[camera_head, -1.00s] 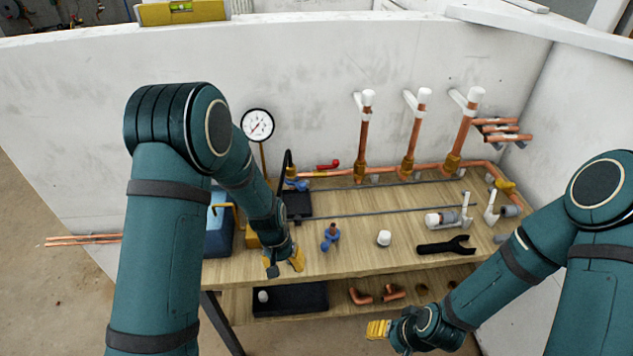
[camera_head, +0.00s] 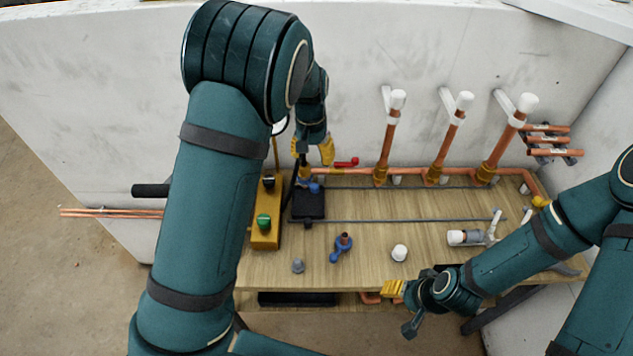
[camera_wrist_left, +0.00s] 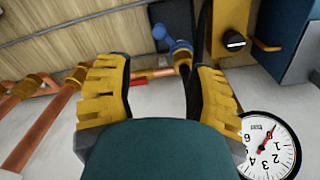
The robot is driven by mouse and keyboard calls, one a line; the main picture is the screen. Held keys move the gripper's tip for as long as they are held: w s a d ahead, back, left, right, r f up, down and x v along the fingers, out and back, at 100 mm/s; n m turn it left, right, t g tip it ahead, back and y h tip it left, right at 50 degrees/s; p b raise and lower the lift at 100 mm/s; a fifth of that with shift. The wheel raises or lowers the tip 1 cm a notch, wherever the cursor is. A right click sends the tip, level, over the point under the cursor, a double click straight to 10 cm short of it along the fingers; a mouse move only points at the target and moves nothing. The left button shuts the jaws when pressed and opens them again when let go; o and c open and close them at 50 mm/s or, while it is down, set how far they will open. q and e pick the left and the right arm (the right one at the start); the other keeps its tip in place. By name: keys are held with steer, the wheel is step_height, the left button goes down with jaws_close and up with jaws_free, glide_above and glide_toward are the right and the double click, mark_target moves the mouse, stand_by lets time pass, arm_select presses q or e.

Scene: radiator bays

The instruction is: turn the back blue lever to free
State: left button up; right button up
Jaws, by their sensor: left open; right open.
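The back blue lever (camera_head: 314,188) is on a brass valve at the back left of the bench, partly hidden by my left gripper in the head view. In the left wrist view the blue lever (camera_wrist_left: 180,46) shows just beyond the gap between the fingers. My left gripper (camera_head: 314,158) is open, pointing down above the valve; in the wrist view its yellow-padded fingers (camera_wrist_left: 157,75) are spread with nothing gripped. Contact with the lever cannot be told. My right gripper (camera_head: 402,308) is open and empty at the bench's front edge.
A red lever (camera_head: 347,163) is close right of my left gripper. A pressure gauge (camera_wrist_left: 268,145) stands beside it. A second blue-handled valve (camera_head: 342,245), a white cap (camera_head: 399,253) and a yellow box (camera_head: 265,230) are on the bench. Copper risers (camera_head: 388,150) stand right.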

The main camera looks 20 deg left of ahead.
mark_target(315, 186)
arm_select(q)
steer(key=f, duration=1.2)
steer(key=shift+d+f, duration=0.15)
steer(key=shift+d, duration=0.1)
steer(key=shift+s, duration=0.1)
jaws_close()
